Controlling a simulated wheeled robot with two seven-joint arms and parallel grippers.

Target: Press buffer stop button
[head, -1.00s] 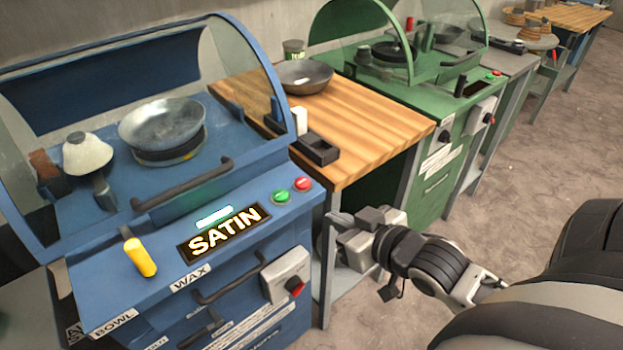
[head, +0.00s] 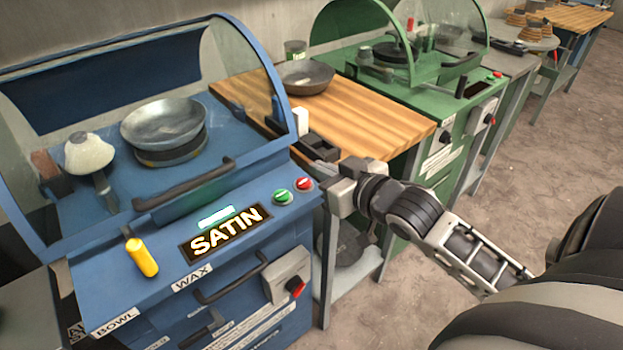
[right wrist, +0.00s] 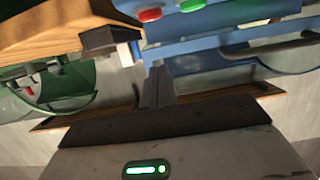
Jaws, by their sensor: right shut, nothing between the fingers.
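The blue buffing machine (head: 165,245) stands at the left, with a lit SATIN display (head: 226,232) on its sloped front. A red button (head: 304,184) and a green button (head: 283,198) sit at the panel's right corner. In the right wrist view the red button (right wrist: 149,14) and green button (right wrist: 192,5) are at the top edge. My right gripper (head: 322,170) is shut and empty, just right of the red button; whether it touches the panel I cannot tell. Its closed fingers also show in the right wrist view (right wrist: 158,80). My left gripper is not in view.
A metal bowl (head: 165,122) sits inside the machine under the clear hood. A yellow handle (head: 141,257) stands on the front. A green machine (head: 440,100) stands beyond.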

